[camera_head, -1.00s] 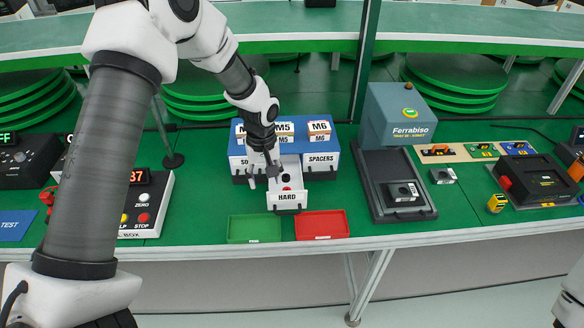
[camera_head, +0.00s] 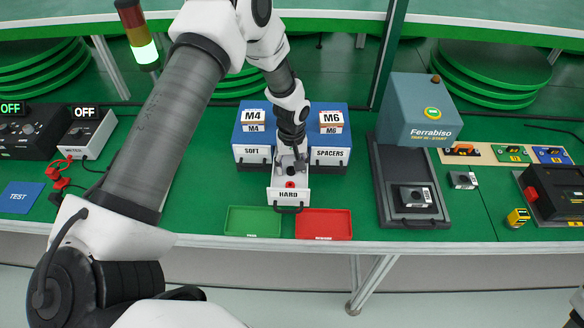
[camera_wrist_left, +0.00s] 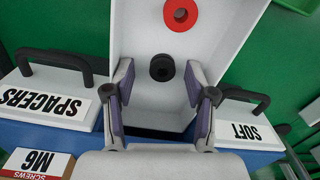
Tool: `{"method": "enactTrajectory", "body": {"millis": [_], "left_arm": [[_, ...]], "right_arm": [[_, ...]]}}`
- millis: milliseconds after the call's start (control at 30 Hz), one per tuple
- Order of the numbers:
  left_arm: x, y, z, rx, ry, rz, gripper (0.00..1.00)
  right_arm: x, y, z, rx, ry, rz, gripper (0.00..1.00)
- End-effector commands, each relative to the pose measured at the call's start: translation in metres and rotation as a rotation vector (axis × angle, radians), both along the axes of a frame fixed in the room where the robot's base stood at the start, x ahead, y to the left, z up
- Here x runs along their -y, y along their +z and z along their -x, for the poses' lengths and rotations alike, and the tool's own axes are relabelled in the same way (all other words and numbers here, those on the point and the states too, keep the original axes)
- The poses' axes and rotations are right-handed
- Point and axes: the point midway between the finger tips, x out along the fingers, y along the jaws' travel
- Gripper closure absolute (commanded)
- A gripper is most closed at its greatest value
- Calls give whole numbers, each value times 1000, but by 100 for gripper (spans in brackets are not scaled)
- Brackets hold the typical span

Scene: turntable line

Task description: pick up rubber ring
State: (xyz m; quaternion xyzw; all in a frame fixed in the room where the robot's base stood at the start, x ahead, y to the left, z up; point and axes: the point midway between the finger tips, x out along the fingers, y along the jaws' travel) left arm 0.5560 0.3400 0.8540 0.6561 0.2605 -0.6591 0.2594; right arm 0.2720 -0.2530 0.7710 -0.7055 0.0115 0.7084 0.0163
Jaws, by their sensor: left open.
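The open drawer labelled HARD (camera_head: 289,195) sticks out of the blue-topped cabinet. In the left wrist view, a red ring (camera_wrist_left: 181,15) and a smaller black ring (camera_wrist_left: 162,68) lie apart on its white floor. The red ring also shows in the head view (camera_head: 290,185). My left gripper (camera_head: 289,166) is over the back part of the drawer, pointing down. In the left wrist view its open fingers (camera_wrist_left: 159,82) are on either side of the black ring, with a gap on both sides. Whether the fingertips reach the drawer floor is unclear. My right gripper is out of view.
Shut drawers labelled SOFT (camera_head: 253,153) and SPACERS (camera_head: 330,154) flank the open one. A green tray (camera_head: 253,221) and a red tray (camera_head: 323,224) lie in front. The Ferrabiso machine (camera_head: 418,110) stands to the right. A signal tower (camera_head: 137,35) stands at the back left.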

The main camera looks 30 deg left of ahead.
Motion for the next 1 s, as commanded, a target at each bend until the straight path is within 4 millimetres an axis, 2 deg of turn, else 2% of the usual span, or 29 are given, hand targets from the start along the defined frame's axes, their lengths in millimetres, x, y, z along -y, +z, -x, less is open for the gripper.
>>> {"method": "enactTrajectory", "body": {"millis": [100, 267, 300, 600, 700, 767, 1000], "left_arm": [[0, 0, 0, 0, 0, 0, 44], [0, 0, 0, 0, 0, 0, 83], [0, 0, 0, 0, 0, 0, 87], [0, 0, 0, 0, 0, 0, 87], [0, 6, -1, 1, 0, 0, 87], [0, 15, -1, 2, 1, 1, 87], [0, 72, -2, 5, 0, 1, 87]], "right_arm": [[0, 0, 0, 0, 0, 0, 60], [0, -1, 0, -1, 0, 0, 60], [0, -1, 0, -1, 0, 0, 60], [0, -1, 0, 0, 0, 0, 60], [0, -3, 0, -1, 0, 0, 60], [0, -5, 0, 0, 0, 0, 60], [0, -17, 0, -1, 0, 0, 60]]}}
